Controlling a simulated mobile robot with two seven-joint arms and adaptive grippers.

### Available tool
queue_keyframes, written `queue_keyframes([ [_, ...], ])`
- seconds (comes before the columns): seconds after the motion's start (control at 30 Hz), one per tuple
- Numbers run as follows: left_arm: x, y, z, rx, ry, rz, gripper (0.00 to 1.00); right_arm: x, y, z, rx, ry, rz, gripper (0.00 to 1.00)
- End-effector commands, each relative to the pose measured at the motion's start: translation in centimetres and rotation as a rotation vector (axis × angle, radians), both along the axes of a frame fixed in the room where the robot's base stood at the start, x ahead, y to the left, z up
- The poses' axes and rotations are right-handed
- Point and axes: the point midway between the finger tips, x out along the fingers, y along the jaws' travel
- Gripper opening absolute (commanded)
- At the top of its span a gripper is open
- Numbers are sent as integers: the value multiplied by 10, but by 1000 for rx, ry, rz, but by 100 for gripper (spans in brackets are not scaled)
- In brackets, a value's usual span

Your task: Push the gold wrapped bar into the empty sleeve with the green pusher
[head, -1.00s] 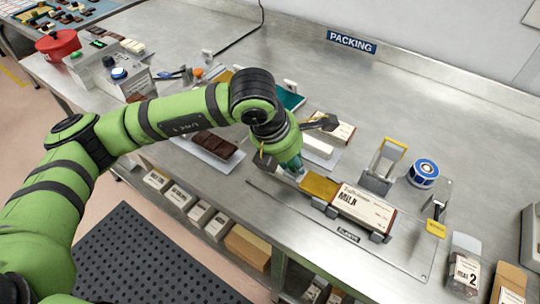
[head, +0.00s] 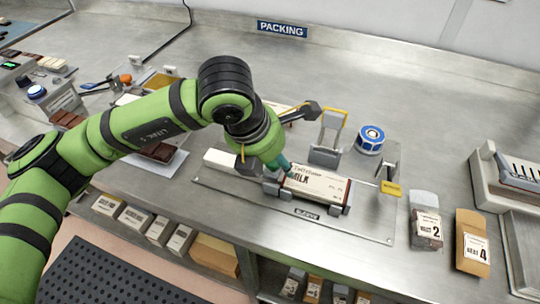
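The milk sleeve (head: 315,184), a white printed carton with brown ends, lies in a holder on the metal plate (head: 375,228). The green pusher (head: 281,162), teal, shows under my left wrist at the sleeve's left end. My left gripper (head: 274,165) is mostly hidden behind its own wrist, and the pusher moves with it, held in it. The gold wrapped bar is not visible now; whether it is inside the sleeve or behind the gripper I cannot tell. My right gripper is out of view.
A pale block (head: 226,162) lies left of the gripper. A grey stand with a yellow-edged frame (head: 326,154) and a blue-and-white roll (head: 370,139) stand behind the sleeve. Cartons marked 2 (head: 426,224) and 4 (head: 473,246) stand right. The back of the bench is clear.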

Motion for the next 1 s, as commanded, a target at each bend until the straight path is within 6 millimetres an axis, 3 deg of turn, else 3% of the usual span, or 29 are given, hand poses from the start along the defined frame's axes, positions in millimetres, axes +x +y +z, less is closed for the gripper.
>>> queue_keyframes([
  [0.37,0,4,9,1,-5,5,55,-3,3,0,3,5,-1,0],
  [0.8,-24,26,88,2,-8,3,55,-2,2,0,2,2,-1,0],
  [1.0,-30,31,108,2,-4,3,55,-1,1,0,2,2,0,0],
])
